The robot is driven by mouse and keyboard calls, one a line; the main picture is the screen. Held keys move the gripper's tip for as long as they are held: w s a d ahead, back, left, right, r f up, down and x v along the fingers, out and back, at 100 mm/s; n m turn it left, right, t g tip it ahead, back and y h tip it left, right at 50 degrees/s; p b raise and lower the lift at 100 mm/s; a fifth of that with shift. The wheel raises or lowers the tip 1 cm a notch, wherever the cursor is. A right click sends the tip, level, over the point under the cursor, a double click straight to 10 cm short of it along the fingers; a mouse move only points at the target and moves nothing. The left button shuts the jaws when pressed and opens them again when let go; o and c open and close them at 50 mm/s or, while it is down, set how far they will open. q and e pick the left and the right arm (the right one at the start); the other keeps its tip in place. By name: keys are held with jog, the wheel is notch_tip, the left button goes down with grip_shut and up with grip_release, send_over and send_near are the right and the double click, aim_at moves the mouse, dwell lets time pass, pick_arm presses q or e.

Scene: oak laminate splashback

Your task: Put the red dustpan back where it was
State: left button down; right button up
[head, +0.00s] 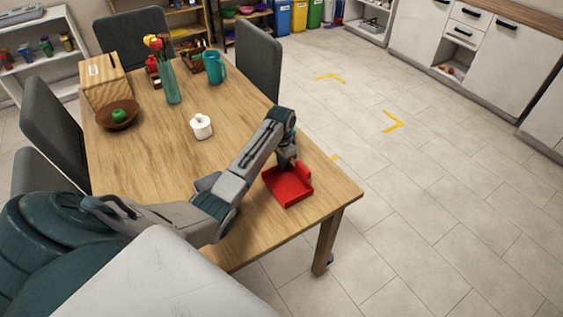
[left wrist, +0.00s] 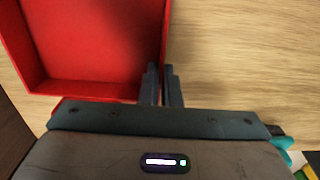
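The red dustpan (head: 287,187) is at the near right corner of the wooden table (head: 240,165), its open tray facing up. It fills the upper left of the left wrist view (left wrist: 90,45). My left gripper (head: 287,163) is over the dustpan's far side. In the left wrist view its two fingers (left wrist: 163,85) are close together, one on each side of the dustpan's side wall. I cannot tell whether the dustpan rests on the tabletop or hangs just above it. My right gripper is not in view.
A white lidded pot (head: 201,126), a teal vase (head: 171,85) with flowers, a teal mug (head: 214,67), a brown bowl (head: 117,115) and a wooden box (head: 104,82) stand farther back. Yellow corner marks (head: 393,121) lie on the open floor at right. Grey chairs (head: 258,60) flank the table.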

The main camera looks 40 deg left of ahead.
pick_arm(q)
jog(key=shift+f, duration=0.1)
jog(key=c, duration=1.6)
grip_release()
jog(key=shift+c, duration=0.2)
notch_tip(320, 180, up, 12)
jog(key=b, duration=0.2)
